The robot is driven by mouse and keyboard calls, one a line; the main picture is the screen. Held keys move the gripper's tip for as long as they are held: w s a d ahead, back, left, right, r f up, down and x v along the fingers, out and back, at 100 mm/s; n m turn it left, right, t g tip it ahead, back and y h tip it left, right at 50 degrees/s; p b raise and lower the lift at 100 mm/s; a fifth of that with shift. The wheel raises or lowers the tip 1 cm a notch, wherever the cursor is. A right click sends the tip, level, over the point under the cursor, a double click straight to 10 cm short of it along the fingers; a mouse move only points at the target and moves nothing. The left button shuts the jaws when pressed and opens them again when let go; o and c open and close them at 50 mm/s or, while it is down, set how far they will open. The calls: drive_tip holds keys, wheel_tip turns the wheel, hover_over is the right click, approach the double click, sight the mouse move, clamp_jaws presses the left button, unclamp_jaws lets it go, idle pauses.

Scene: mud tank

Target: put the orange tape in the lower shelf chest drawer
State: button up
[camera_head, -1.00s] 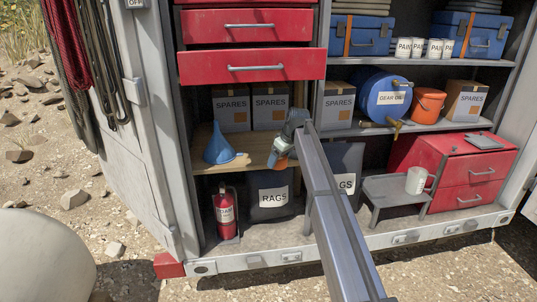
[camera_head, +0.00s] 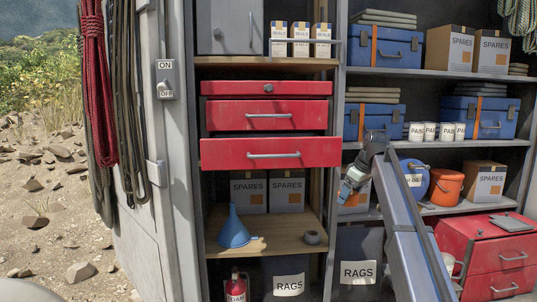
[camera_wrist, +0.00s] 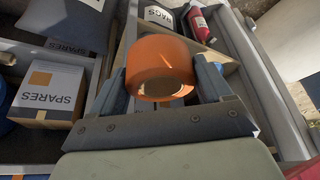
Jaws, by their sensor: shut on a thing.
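In the wrist view, the orange tape (camera_wrist: 160,62), a thick roll, sits between the fingers of my gripper (camera_wrist: 162,80), which is shut on it. In the head view my gripper (camera_head: 348,188) hangs in front of the cabinet's upright, right of the red chest; the tape is hard to make out there. The red shelf chest (camera_head: 265,88) has stacked drawers. Its lower drawer (camera_head: 270,153) stands out further than the drawer above (camera_head: 262,118). I look at its front, so its inside is hidden. My gripper is apart from it, lower and to the right.
Below the chest, a wooden shelf (camera_head: 275,240) holds a blue funnel (camera_head: 233,230), a grey roll (camera_head: 312,237) and spares boxes (camera_head: 287,190). Another red drawer chest (camera_head: 490,255) stands lower right. An orange bucket (camera_head: 446,186) and blue drum are right of my gripper.

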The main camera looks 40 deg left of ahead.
wheel_tip(320, 180, up, 19)
drive_tip(key=m, duration=0.1)
wheel_tip(320, 180, up, 15)
hover_over(353, 193)
drive_tip(key=s, duration=0.2)
drive_tip(key=s+a+f+m, duration=0.1)
drive_tip(key=a+f, duration=0.2)
drive_tip(key=a, duration=0.3)
drive_tip(key=s+a+f+m+t, duration=0.1)
drive_tip(key=s+a+f, duration=0.1)
drive_tip(key=a, duration=0.4)
drive_tip(key=s+a+f+m, duration=0.1)
drive_tip(key=a+f, duration=0.3)
drive_tip(key=a, duration=0.2)
drive_tip(key=shift+s+f+t, duration=0.3)
drive_tip(key=shift+s, duration=0.05)
drive_tip(key=shift+f, duration=4)
drive_tip(key=shift+f, duration=0.1)
drive_tip(key=o, duration=1)
